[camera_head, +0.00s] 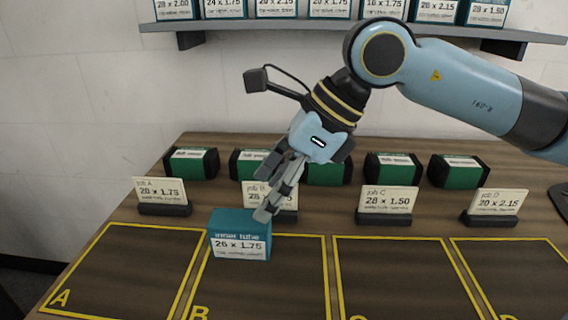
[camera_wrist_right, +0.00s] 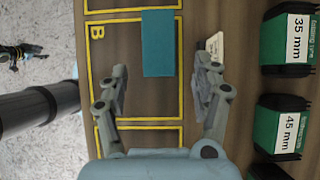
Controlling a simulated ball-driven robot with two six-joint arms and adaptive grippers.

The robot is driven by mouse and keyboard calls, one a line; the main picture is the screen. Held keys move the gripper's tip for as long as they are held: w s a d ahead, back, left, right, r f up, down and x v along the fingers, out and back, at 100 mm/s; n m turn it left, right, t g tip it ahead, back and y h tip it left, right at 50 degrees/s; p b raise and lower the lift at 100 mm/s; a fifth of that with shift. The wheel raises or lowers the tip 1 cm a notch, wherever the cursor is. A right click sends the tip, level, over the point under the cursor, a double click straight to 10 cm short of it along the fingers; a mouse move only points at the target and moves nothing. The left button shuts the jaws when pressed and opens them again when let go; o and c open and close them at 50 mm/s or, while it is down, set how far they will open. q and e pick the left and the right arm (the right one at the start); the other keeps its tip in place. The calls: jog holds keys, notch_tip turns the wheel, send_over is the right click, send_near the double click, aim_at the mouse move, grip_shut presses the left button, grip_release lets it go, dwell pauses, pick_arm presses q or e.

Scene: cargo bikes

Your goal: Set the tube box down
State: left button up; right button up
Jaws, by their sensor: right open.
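The teal tube box (camera_head: 239,234), labelled "inner tube 26 x 1.75", stands upright on the table at the back left of yellow-outlined square B (camera_head: 267,237). The right wrist view shows its plain teal top (camera_wrist_right: 158,44) close to one side line of the square.
Job cards stand behind the squares; the job B card (camera_head: 257,194) is partly hidden by my gripper. Several green-and-black boxes (camera_head: 191,164) line the back. Squares A (camera_head: 110,224) and C (camera_head: 390,238) look empty. A shelf (camera_head: 350,30) of tube boxes hangs above.

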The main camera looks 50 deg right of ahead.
jog(key=shift+p+v, duration=0.9)
jog(key=shift+v, duration=0.9)
jog(key=shift+a, duration=0.1)
